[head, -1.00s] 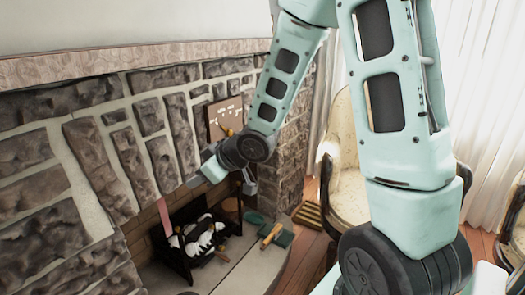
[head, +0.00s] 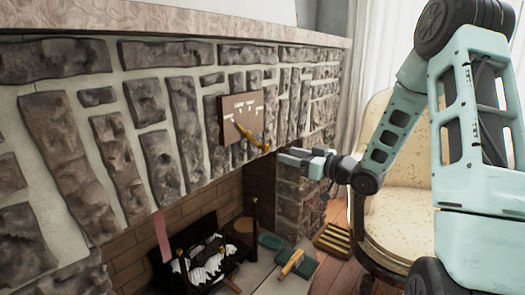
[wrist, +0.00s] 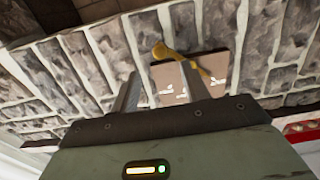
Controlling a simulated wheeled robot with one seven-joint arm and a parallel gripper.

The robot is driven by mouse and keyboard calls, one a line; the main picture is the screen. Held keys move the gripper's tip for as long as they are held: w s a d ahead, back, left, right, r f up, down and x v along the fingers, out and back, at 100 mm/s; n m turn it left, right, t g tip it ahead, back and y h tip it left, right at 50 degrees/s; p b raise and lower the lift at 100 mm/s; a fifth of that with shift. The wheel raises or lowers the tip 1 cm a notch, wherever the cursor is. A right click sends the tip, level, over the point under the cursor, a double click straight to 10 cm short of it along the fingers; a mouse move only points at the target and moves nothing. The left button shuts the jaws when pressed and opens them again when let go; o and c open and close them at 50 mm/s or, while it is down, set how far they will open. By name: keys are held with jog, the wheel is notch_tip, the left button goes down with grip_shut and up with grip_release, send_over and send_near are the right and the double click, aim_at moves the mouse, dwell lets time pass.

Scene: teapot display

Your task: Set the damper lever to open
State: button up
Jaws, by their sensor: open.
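The damper lever (head: 251,135) is a brass-coloured handle on a brown plate (head: 230,131) with white markings, fixed to the stone wall above the firebox. It slants down to the right across the plate, its end past the lower edge. The markings are too small to read. My gripper (head: 288,157) is open and empty, to the right of the lever and apart from it. In the wrist view, the plate (wrist: 168,76) and lever (wrist: 160,51) lie beyond my open fingers (wrist: 160,88); the right finger hides part of both.
Below is the firebox with a black grate (head: 178,270) and a pink strip (head: 162,236). A green item (head: 270,241) and a brush-like tool (head: 290,263) lie on the hearth. A cream armchair (head: 395,215) stands at right behind my arm. The mantel (head: 170,27) runs above the plate.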

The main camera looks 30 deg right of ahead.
aim_at(268, 149)
jog(key=b+x, duration=0.1)
jog(key=x, duration=1)
jog(key=shift+w+a+b, duration=0.1)
jog(key=shift+w+b, duration=0.1)
jog(key=shift+b, duration=0.1)
grip_shut()
